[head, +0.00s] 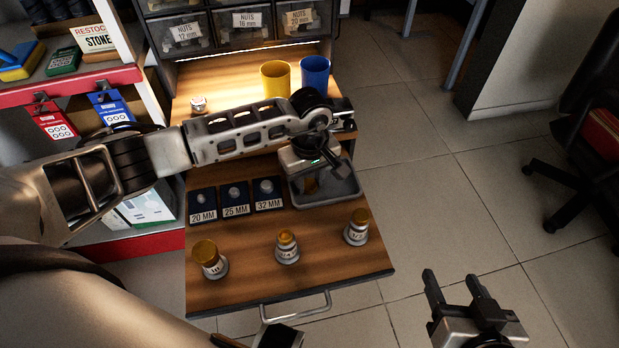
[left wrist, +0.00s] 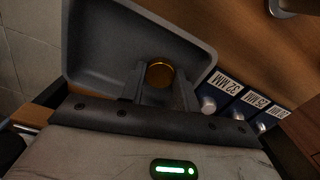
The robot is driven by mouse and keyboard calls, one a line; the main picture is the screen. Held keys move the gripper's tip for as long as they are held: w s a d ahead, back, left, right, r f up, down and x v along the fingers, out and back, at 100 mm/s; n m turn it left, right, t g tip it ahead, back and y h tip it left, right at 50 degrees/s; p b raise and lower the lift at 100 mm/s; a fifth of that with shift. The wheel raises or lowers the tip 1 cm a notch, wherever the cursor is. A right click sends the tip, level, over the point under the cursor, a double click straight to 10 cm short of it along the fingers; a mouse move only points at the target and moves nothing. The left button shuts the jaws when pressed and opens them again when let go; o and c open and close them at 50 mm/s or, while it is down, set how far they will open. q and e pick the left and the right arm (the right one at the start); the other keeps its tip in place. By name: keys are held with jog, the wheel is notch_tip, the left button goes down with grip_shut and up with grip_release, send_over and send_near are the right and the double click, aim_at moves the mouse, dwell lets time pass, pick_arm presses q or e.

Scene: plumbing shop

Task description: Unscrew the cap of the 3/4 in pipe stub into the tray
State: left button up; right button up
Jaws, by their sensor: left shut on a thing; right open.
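My left gripper (head: 312,180) is shut on a round brass cap (left wrist: 160,74), held over the grey tray (head: 335,198); the tray fills much of the left wrist view (left wrist: 95,60). I cannot tell whether the cap touches the tray floor. Three labelled pipe stubs stand upright on the wooden surface: a left stub (head: 209,260), a middle stub (head: 287,247) and a right stub (head: 356,228). All have brass-coloured tops; the middle top looks narrower. Their small labels are hard to read. My right gripper (head: 453,280) is open and empty, over the floor at lower right.
Small dark bins marked 20 MM (head: 203,203), 25 MM (head: 235,198) and 32 MM (head: 268,193) sit left of the tray. A yellow cup (head: 275,80) and a blue cup (head: 314,76) stand behind my left arm. A drawer handle (head: 297,308) juts out in front.

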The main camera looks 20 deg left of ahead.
aim_at(310, 185)
pick_arm(q)
jog(key=shift+f, duration=0.1)
jog(key=o, duration=0.8)
notch_tip(310, 185, up, 12)
jog(key=p, duration=0.1)
